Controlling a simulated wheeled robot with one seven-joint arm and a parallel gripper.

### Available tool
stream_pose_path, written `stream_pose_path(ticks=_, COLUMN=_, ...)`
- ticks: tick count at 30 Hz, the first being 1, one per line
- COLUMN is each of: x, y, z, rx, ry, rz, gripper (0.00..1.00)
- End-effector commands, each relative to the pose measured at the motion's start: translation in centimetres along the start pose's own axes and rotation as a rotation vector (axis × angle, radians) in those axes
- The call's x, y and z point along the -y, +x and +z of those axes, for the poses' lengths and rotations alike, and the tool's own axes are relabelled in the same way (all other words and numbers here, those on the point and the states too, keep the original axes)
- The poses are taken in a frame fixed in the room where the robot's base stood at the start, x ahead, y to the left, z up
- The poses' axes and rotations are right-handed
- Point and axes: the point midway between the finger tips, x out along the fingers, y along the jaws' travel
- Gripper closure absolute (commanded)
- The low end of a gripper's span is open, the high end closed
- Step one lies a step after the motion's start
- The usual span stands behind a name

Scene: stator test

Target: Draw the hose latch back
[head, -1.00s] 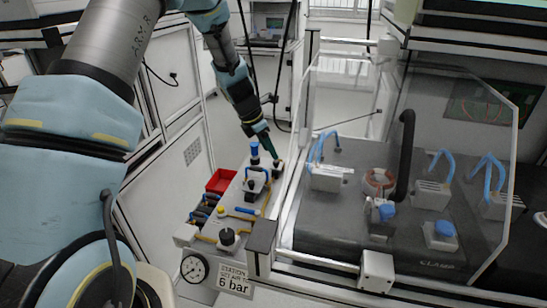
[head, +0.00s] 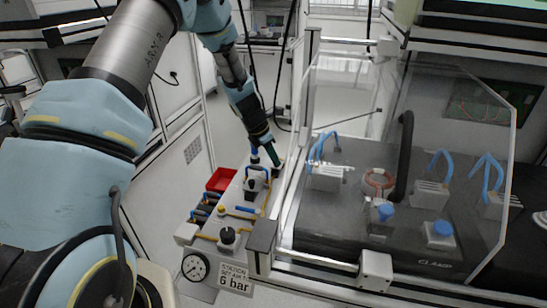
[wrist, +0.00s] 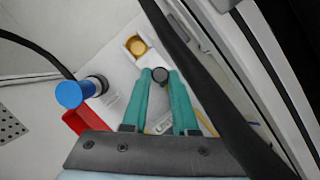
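My gripper (head: 275,160) reaches down to the far end of the white bench panel (head: 246,186). A white housing with a yellow round part (wrist: 137,46) lies just beyond the fingertips. In the head view the gripper hides most of this spot.
A blue-topped cylinder (wrist: 70,94) and a red bin (wrist: 88,121) are left of the fingers. A dark bar and white frame run close on the right. In the head view a clear guard (head: 400,140) stands right of the panel. A gauge (head: 195,267) hangs at the near end.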

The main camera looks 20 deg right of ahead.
Motion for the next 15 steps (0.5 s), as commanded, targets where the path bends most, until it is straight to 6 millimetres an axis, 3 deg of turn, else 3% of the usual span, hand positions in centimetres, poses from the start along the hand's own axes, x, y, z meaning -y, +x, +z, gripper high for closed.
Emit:
stream_pose_path(ticks=6, x=0.00, y=-0.02, z=0.00, rx=0.000, ry=0.000, rz=0.000, gripper=1.00)
stream_pose_path(ticks=15, x=-0.01, y=-0.02, z=0.01, rx=0.000, ry=0.000, rz=0.000, gripper=1.00)
